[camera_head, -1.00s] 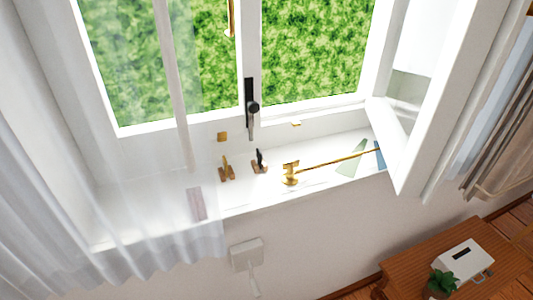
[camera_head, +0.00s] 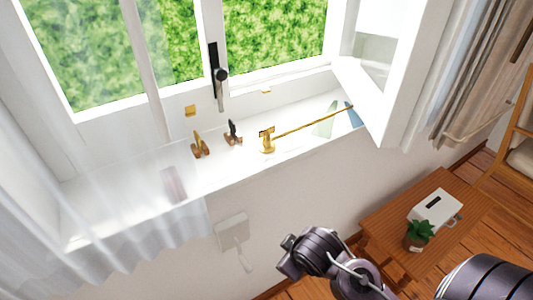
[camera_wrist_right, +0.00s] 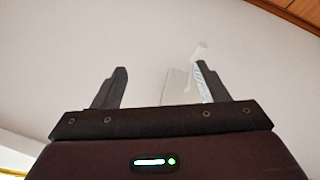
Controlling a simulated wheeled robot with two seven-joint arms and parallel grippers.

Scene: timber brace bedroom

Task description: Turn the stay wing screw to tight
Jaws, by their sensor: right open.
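The brass window stay (camera_head: 310,124) runs as a thin rod from the open window sash down to a brass fitting (camera_head: 267,141) on the white sill. The wing screw seems to be part of this fitting; its wings and how tight it is are too small to tell. My right gripper (camera_wrist_right: 162,70) is open and empty in the right wrist view, facing the pale wall. It is apart from the stay, which the wrist view does not show. In the head view my right arm shows at the lower middle, below the sill. My left gripper is not in view.
Small brass and dark pieces (camera_head: 200,145) (camera_head: 233,133) stand on the sill left of the fitting. The open sash (camera_head: 390,80) is at the right. A grey-white box (camera_head: 232,230) is on the wall below. A wooden table (camera_head: 440,222) holds a white box and plant. A sheer curtain (camera_head: 100,200) hangs left.

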